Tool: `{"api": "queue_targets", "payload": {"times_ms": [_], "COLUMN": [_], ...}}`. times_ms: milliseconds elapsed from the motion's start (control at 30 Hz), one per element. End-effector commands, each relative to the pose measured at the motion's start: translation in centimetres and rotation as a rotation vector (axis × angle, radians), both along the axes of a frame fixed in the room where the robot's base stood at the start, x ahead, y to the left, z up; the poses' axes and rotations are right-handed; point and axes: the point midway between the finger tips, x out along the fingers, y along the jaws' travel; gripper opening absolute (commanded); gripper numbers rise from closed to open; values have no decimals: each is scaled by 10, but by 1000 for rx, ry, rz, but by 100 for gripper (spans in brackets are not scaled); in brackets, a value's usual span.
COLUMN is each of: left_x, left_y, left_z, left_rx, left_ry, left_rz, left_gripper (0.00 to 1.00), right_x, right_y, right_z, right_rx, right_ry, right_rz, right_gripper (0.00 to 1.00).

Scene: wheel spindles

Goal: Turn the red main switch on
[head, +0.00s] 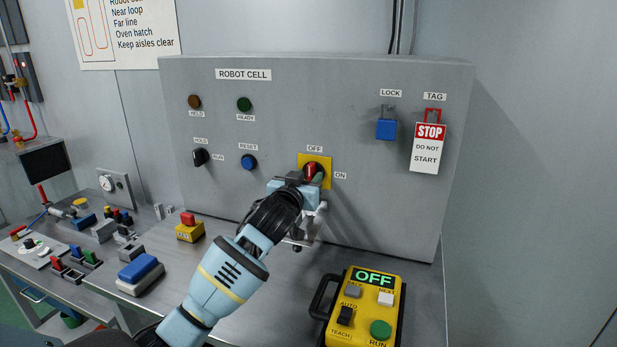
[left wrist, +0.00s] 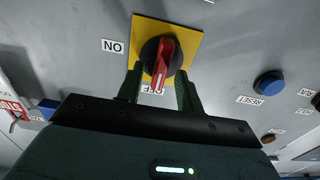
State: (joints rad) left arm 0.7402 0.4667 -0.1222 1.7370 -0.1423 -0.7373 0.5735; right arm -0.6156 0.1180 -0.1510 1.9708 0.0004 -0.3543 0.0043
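The red main switch (head: 311,170) is a red handle on a black round base over a yellow plate (head: 327,161) on the grey panel. It also shows in the left wrist view (left wrist: 164,62), its handle pointing towards the OFF label. My left gripper (head: 313,185) is right at the switch and partly covers it in the head view. In the left wrist view the left gripper (left wrist: 160,75) has one green finger on each side of the handle, with a gap to it on both sides. The gripper is open. My right gripper is not in view.
A blue padlock (head: 386,129) and a STOP tag (head: 429,147) hang right of the switch. A blue RESET button (head: 249,162) and a black knob (head: 200,156) sit left. A yellow pendant (head: 365,300) reading OFF and a yellow box with a red button (head: 190,229) stand on the bench.

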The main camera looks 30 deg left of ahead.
Motion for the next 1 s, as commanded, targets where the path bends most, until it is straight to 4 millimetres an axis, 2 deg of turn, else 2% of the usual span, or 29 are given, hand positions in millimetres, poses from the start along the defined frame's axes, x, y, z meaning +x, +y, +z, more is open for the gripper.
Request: {"api": "queue_targets", "payload": {"times_ms": [200,467,767,1000], "left_x": [10,11,11,11], "left_y": [3,3,3,3], "left_z": [0,0,0,0], "left_rx": [1,1,1,10], "left_ry": [1,0,1,2], "left_rz": [0,0,0,0], "left_gripper": [36,36,0,0], "right_x": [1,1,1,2], "right_y": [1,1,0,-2], "right_z": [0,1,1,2], "right_rx": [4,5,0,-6], "right_ry": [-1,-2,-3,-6], "right_rz": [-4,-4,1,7], "right_gripper": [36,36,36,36]}}
